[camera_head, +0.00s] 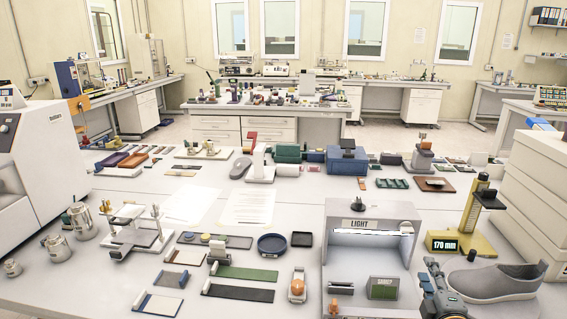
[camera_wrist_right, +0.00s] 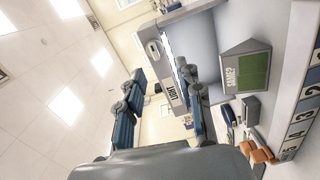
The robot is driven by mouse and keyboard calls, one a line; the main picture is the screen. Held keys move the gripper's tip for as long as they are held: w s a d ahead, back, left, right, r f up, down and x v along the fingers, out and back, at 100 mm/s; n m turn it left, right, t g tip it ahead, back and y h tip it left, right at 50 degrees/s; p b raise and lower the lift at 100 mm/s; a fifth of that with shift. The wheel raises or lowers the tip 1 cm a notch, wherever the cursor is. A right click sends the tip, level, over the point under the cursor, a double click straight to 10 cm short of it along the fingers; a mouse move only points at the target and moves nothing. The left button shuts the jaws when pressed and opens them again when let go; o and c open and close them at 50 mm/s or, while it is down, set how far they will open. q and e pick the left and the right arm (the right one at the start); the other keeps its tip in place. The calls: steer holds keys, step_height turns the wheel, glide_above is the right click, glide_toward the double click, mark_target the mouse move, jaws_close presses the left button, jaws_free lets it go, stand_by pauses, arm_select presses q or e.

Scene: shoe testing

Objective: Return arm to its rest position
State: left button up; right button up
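My right gripper (camera_head: 438,285) comes in from the bottom edge of the head view, between the light box and the grey shoe. In the right wrist view its two blue-and-grey fingers (camera_wrist_right: 162,82) stand apart with nothing between them, so it is open and empty. The rest of the right arm is hidden below the frame. My left arm and gripper are not in view.
The light box (camera_head: 371,222) stands left of the right gripper, with a green sample (camera_head: 383,289) inside. The grey shoe (camera_head: 497,281) and yellow height gauge (camera_head: 467,222) are to its right. Many small items cover the white table; bare patches show at left.

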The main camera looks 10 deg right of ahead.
steer(key=s+a+f+m+g, duration=0.1)
steer(key=f, duration=0.1)
steer(key=s+a+f+m+g, duration=0.1)
steer(key=s+f, duration=0.1)
steer(key=s+a+f+m+g, duration=0.1)
steer(key=s+f+m, duration=0.1)
steer(key=f, duration=0.1)
steer(key=shift+s+a, duration=0.1)
steer(key=shift+a, duration=0.3)
steer(key=s+a+f+m+g+y, duration=0.2)
steer(key=s+a+f+m+g, duration=0.25)
steer(key=s+a, duration=0.5)
steer(key=s+a+f+m+g+y, duration=0.35)
steer(key=s+a+f+g, duration=0.2)
steer(key=s, duration=0.75)
steer(key=s+a+f+g, duration=0.1)
steer(key=s+f+g, duration=0.15)
steer(key=f, duration=2.65)
steer(key=s+d+f+b, duration=0.1)
steer(key=s+d+f, duration=0.1)
steer(key=s+f, duration=1.2)
steer(key=s+h, duration=0.1)
steer(key=s, duration=0.1)
steer(key=shift+s+d+f, duration=0.3)
steer(key=shift+d+f, duration=0.1)
steer(key=shift+g, duration=0.25)
